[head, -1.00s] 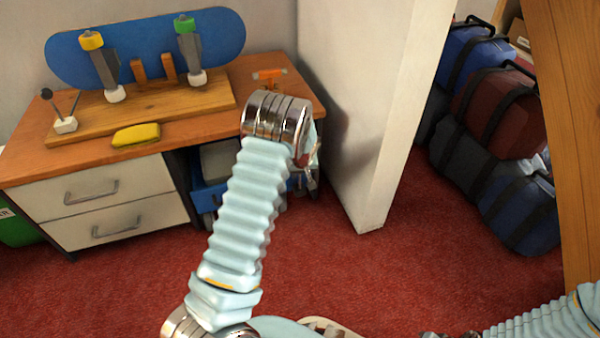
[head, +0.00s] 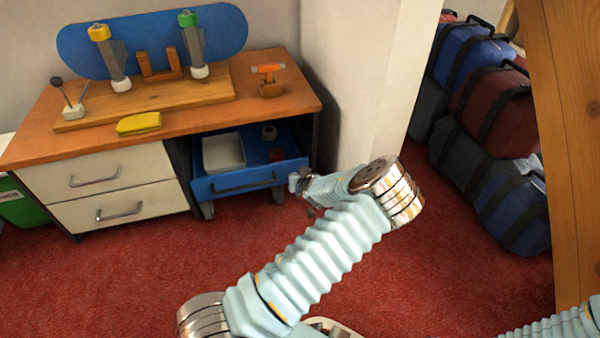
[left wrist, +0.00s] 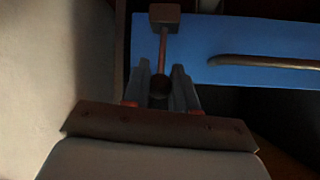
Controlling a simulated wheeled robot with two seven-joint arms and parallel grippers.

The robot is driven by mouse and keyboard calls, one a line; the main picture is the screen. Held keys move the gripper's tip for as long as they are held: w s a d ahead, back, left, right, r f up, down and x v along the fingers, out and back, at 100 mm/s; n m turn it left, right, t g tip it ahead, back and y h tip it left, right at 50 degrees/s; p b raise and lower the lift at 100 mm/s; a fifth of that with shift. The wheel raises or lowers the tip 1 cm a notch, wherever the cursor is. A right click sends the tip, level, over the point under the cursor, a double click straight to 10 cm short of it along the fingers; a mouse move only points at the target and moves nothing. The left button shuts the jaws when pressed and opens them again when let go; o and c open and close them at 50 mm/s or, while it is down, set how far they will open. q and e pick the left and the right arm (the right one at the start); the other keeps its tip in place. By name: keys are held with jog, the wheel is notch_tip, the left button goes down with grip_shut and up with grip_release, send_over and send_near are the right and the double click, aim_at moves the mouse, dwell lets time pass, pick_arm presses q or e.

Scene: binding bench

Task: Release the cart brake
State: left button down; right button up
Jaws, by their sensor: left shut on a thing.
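The blue cart (head: 290,170) stands under the right part of the bench, its front and grey handle facing me. In the left wrist view its blue front (left wrist: 215,38) fills the upper right. A brake lever shows there as a thin rod (left wrist: 164,45) running from a brown block to a dark round end. My left gripper (left wrist: 160,90) is shut on that end, one finger on each side. In the head view my left gripper (head: 300,183) is small, at the cart's front right corner. My right gripper is out of view; only part of that arm shows at the bottom right.
White drawers (head: 105,180) stand left of the cart. A white partition (head: 372,90) is close on the right. Bags (head: 495,100) lie beyond it. Red carpet is clear in front.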

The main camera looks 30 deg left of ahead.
pick_arm(q)
jog(key=shift+s+d+f+t+y, duration=0.3)
jog(key=shift+f+t+y, duration=0.15)
jog(key=shift+f+y, duration=0.05)
jog(key=shift+s+d+f+t+y, duration=0.25)
jog(key=shift+s+f+t+y, duration=0.05)
jog(key=shift+f+t+y, duration=0.2)
jog(key=c, duration=1)
grip_release()
jog(key=shift+f, duration=0.1)
jog(key=shift+o, duration=0.2)
jog(key=p+v, duration=0.2)
jog(key=v, duration=1.2)
jog(key=shift+p, duration=0.3)
jog(key=shift+w, duration=0.1)
